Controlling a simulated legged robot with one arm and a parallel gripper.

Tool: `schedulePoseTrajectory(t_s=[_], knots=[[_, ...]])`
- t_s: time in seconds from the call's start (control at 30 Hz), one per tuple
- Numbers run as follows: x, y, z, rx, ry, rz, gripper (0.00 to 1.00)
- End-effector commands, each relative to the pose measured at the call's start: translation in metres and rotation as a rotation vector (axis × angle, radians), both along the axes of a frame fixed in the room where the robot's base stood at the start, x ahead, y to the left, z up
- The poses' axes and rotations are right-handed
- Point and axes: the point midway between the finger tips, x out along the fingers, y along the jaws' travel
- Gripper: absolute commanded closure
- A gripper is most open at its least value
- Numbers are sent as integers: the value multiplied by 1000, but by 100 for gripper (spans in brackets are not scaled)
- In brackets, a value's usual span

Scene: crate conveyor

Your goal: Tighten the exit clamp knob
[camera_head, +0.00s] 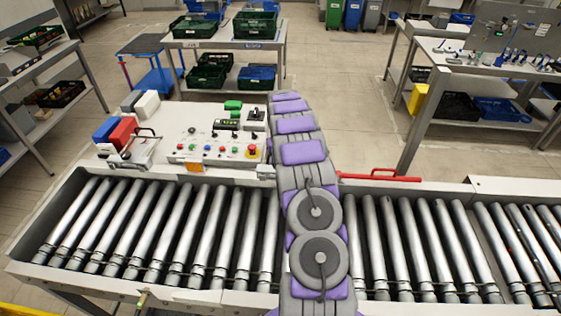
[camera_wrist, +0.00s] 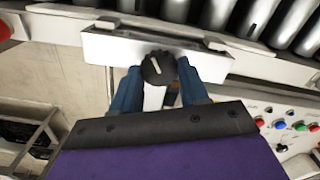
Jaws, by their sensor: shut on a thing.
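The exit clamp knob (camera_wrist: 159,68) is a dark round knob with a pale pointer mark, in the upper middle of the wrist view. It sits at a light metal bracket (camera_wrist: 105,46) on the conveyor's side. My gripper (camera_wrist: 161,75) has its two blue fingers on either side of the knob and is shut on it. The contact faces are partly hidden. In the head view my arm reaches across the rollers, and neither the gripper nor the knob can be made out there.
The roller conveyor (camera_head: 150,225) runs across the front. A control panel (camera_head: 215,145) with coloured buttons stands behind it, left of my arm. A red handle (camera_head: 380,174) lies at the conveyor's far edge. Crate racks (camera_head: 225,44) and a workbench (camera_head: 480,75) stand farther back, with open floor between.

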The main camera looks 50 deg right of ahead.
Motion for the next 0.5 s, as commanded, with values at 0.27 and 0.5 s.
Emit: schedulePoseTrajectory(t_s=[0.27, 0.5], knots=[[1, 0, 1, -2, -1, -250, 87], [1, 0, 1, -3, 0, -424, 87]])
